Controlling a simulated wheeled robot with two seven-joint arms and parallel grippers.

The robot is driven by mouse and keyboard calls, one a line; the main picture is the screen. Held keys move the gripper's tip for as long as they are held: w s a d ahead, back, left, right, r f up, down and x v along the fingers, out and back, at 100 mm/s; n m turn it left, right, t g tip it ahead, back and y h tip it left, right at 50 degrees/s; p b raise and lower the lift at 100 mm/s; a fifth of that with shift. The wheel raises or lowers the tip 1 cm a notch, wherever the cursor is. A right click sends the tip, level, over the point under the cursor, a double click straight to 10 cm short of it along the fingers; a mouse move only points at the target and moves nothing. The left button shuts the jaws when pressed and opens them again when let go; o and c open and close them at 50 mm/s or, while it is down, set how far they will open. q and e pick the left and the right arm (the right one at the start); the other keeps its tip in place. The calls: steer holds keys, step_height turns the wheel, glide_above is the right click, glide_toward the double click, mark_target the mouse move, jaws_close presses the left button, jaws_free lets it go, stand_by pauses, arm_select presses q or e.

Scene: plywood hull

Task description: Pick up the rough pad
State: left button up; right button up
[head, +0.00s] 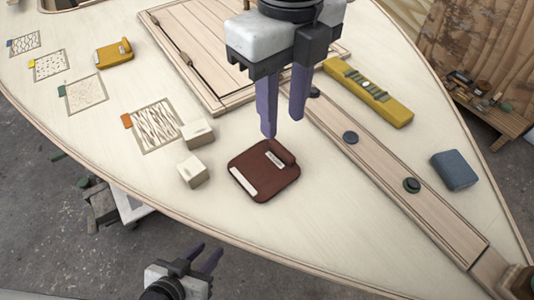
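A dark red-brown pad (262,181) with a raised grip, a small label and a pale strip lies flat on the pale wooden hull. A yellow pad (114,55) with a grip lies at the upper left. The labels are too small to read, so I cannot tell which pad is the rough one. My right gripper (283,128) points down just behind the red-brown pad in the picture, its purple fingers apart and empty. Its height above the pad is unclear. My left gripper (209,249) is open and empty beyond the hull's near edge.
Two cream blocks (192,172) sit left of the red-brown pad. Several patterned cards (158,127) lie further left. A hatch panel (190,50), a yellow level-like tool (370,92), a plank with dark knobs (380,165) and a blue-grey block (454,170) are also on the hull.

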mark_target(282, 149)
step_height(282, 149, down, 7)
steer(key=shift+d+f, duration=0.1)
steer(key=shift+f, duration=0.05)
jaws_close()
